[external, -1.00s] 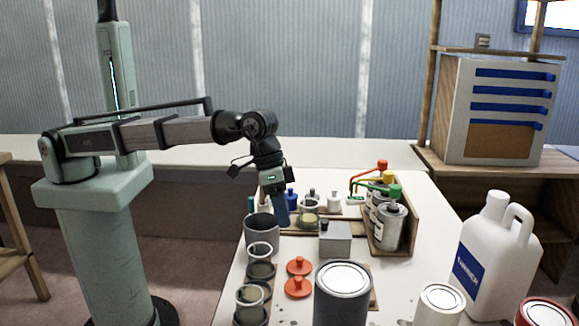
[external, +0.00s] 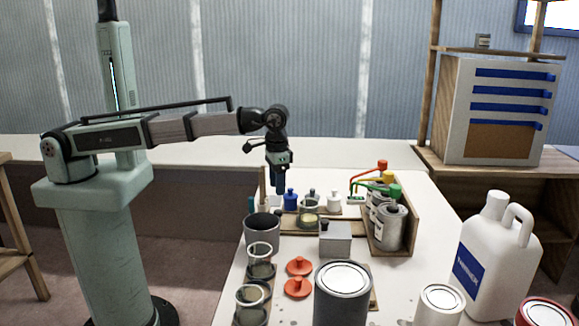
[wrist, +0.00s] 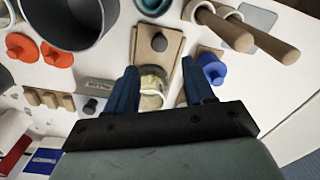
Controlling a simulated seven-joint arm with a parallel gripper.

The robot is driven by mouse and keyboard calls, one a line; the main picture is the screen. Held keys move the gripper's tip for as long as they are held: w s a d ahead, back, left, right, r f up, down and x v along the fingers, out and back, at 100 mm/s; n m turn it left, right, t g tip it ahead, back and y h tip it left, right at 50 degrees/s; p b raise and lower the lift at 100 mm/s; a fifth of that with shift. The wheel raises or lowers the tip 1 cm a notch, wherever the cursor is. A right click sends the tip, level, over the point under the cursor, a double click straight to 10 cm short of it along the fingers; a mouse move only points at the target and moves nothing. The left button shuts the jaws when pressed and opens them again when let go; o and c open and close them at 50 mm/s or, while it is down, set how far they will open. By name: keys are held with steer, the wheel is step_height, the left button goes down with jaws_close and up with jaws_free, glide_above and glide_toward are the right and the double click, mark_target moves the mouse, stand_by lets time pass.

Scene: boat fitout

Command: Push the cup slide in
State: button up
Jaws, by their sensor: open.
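A wooden slide (wrist: 158,42) with a dark round knob shows at top centre of the wrist view. Beside its lower end sits a small cup (wrist: 152,82) with pale yellowish contents. The cup also shows in the external view (external: 309,218), low over a wooden base. My gripper (wrist: 160,66) is open and empty, with one blue finger on each side of the cup and slide end in the wrist picture. In the external view my gripper (external: 279,192) points down, above and left of the cup. Whether the fingers touch anything cannot be told.
A blue knobbed piece (wrist: 212,70) lies just right of the fingers in the wrist view. A grey container (external: 262,232), red lids (external: 299,266), a grey box (external: 336,242) and a rack of cans (external: 388,225) crowd the bench.

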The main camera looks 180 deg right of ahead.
mark_target(278, 211)
step_height(278, 211, down, 11)
steer(key=shift+r, duration=0.1)
stand_by(0.4)
jaws_close()
stand_by(0.5)
